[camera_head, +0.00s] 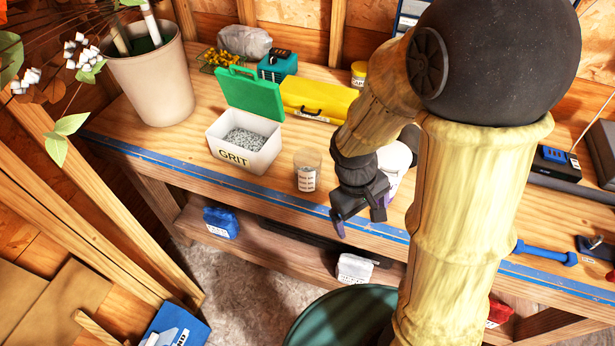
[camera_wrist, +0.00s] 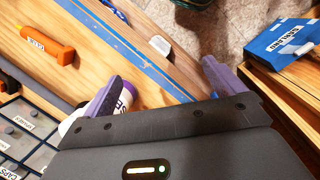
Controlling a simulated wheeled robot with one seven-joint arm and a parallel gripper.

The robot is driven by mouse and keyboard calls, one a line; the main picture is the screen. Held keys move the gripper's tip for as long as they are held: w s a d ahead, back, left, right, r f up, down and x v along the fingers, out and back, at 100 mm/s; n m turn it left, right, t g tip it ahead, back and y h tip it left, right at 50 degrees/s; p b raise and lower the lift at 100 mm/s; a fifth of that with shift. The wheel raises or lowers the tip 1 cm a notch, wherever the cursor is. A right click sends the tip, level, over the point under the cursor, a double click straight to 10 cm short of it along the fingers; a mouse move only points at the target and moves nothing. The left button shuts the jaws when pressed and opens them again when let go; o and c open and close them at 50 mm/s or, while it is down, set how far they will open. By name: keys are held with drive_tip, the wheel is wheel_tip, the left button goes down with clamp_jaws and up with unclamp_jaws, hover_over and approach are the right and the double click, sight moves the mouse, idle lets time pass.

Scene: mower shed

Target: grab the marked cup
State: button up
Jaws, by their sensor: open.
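The marked cup (camera_head: 307,172) is a small clear cup with printed white markings. I cannot make out the clear cup in that view.
The grit box (camera_head: 240,148) stands left of the cup, with a yellow case (camera_head: 315,100) behind. A white container (camera_head: 393,170) is partly hidden behind my gripper. It seems to show beside a finger in the wrist view. A beige pot (camera_head: 155,85) stands at far left.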

wheel_tip(320, 180, down, 5)
drive_tip(key=w+a+n+h+b, duration=0.1)
drive_tip(key=a+n+h+b, duration=0.15)
drive_tip(key=n+h, duration=0.35)
drive_tip(key=n+t+h+b, duration=0.2)
drive_tip(key=n+t+b, duration=0.2)
drive_tip(key=n+t, duration=1.15)
approach(299, 179)
drive_tip(key=shift+s+a+r+n+g, duration=0.1)
drive_tip(key=shift+s+a+n+g, duration=0.25)
drive_tip(key=shift+s+a, duration=0.65)
drive_tip(key=shift+w, duration=0.1)
drive_tip(key=p+x, duration=0.1)
drive_tip(key=x, duration=0.3)
drive_tip(key=p+x, duration=0.2)
drive_tip(key=x, duration=0.1)
drive_tip(key=p+x, duration=0.1)
drive_tip(key=x, duration=0.3)
drive_tip(key=shift+w+d+r, duration=0.2)
drive_tip(key=shift+d+r, duration=0.1)
drive_tip(key=shift+w+d+f, duration=0.15)
drive_tip(key=shift+w, duration=0.05)
